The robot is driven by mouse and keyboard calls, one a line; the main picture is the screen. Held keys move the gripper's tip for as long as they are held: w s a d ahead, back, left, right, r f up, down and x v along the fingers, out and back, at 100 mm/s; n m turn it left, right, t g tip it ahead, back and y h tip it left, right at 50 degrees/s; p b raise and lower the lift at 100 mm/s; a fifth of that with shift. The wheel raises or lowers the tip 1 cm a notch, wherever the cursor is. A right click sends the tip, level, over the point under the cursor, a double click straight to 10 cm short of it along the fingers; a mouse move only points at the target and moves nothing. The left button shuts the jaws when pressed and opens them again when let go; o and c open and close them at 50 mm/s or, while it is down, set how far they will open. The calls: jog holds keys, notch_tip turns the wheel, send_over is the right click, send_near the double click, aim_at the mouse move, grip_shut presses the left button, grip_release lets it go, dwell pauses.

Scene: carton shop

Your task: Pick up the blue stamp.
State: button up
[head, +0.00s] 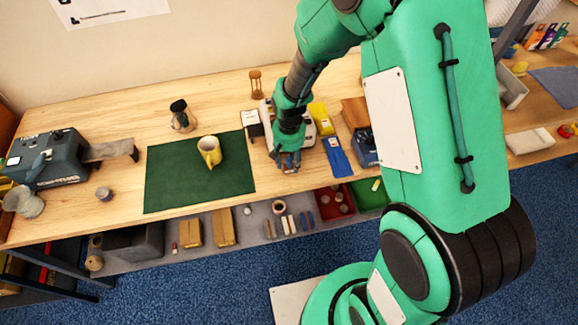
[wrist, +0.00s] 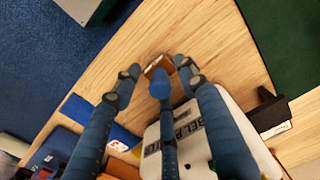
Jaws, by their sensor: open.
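The blue stamp (wrist: 159,82) seems to be the bright blue knob with a small brown block at its foot, between my fingertips in the wrist view. In the head view a small brownish bit of it (head: 289,169) shows under my fingers near the front edge of the table; the rest is hidden. My gripper (head: 284,158) reaches down over it from above. Its fingers are spread open, one on each side of the stamp in the wrist view, with a third below the knob. I cannot tell whether any finger touches it.
A white label printer (wrist: 150,150) stands close behind the fingers. A blue flat piece (head: 336,157) and a yellow one (head: 321,118) lie to the right.

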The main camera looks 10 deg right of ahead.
jog(key=shift+c, duration=0.3)
grip_shut()
dwell(0.3)
